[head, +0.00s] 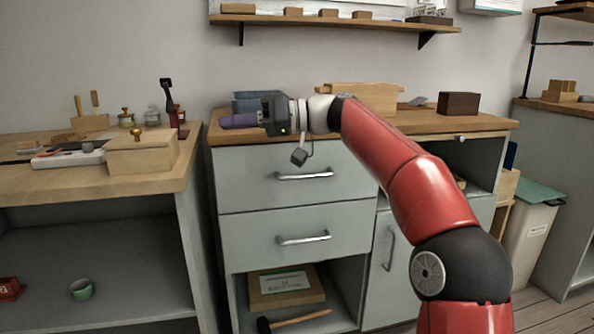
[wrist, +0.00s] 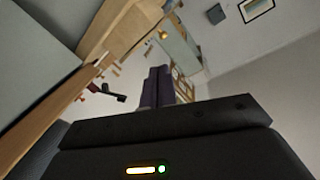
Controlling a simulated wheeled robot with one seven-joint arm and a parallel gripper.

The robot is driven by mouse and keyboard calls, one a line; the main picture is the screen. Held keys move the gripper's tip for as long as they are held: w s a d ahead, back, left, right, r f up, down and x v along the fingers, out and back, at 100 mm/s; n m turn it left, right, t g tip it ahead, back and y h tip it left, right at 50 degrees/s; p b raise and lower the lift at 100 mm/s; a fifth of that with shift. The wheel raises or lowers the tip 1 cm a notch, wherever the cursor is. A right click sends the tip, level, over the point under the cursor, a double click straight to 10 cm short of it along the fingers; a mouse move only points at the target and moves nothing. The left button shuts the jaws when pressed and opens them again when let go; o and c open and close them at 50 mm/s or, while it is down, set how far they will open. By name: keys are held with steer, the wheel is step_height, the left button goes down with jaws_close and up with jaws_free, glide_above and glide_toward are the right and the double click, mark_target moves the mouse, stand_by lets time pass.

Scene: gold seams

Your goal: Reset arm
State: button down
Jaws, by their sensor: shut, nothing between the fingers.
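My red arm reaches from the lower right over the grey cabinet in the head view. My gripper (head: 224,122) points left, just above the left end of the cabinet's wooden top (head: 436,126). Its purple fingers are closed together with nothing between them. In the wrist view the closed fingers (wrist: 157,80) point into the room, and the scene looks tilted. My gripper and forearm hide part of the cabinet top and the things behind.
A wooden box with a knob (head: 142,153) stands on the left table (head: 110,192). A blue-grey item (head: 247,101) is behind my gripper. A wooden box (head: 370,97) and a dark block (head: 458,104) are on the cabinet top. A shelf (head: 330,20) hangs above.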

steer(key=s+d+f+m+t+h+p, duration=0.2)
steer(key=s+f+m+t+h+p, duration=0.1)
steer(key=s+f+m+h, duration=0.35)
steer(key=s+d+f+m+t+h+p, duration=0.1)
steer(key=s+d+f+m+h+p, duration=0.2)
steer(key=s+d, duration=0.9)
steer(key=s+d+f+m+t+h+p, duration=0.2)
steer(key=s+d+f+h, duration=0.5)
steer(key=s+d+f, duration=0.4)
steer(key=shift+s+d+f+m+t+h+p, duration=0.35)
steer(key=shift+d+f+m+p, duration=0.2)
steer(key=shift+d+m, duration=0.4)
